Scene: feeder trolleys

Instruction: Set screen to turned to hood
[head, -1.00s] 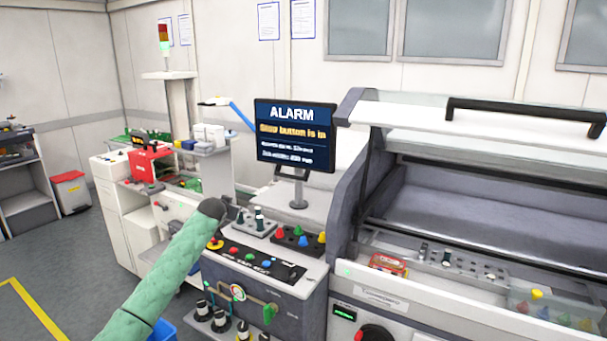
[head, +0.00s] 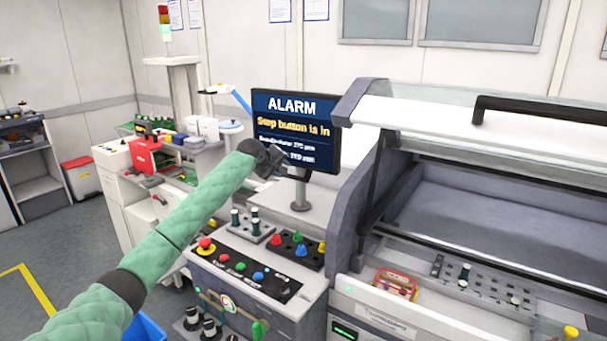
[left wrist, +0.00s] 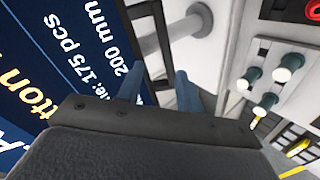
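The screen (head: 330,135) stands on a short post (head: 300,192) on the grey console. It faces out toward me and reads ALARM, with a stop button message. The machine with the clear hood (head: 450,125) stands to its right, and the screen is not angled toward it. My left gripper (head: 274,160) is at the screen's lower left part and hides some of its text. In the left wrist view, the gripper's fingers (left wrist: 158,88) are apart, with the screen's dark edge (left wrist: 148,42) between them. I cannot tell whether they touch it. My right gripper is out of view.
Below the screen, the console holds a button panel (head: 240,268) and dark pegs (head: 255,222). Coloured knobs (head: 299,250) stand right of the pegs. Open floor (head: 70,235) is at left.

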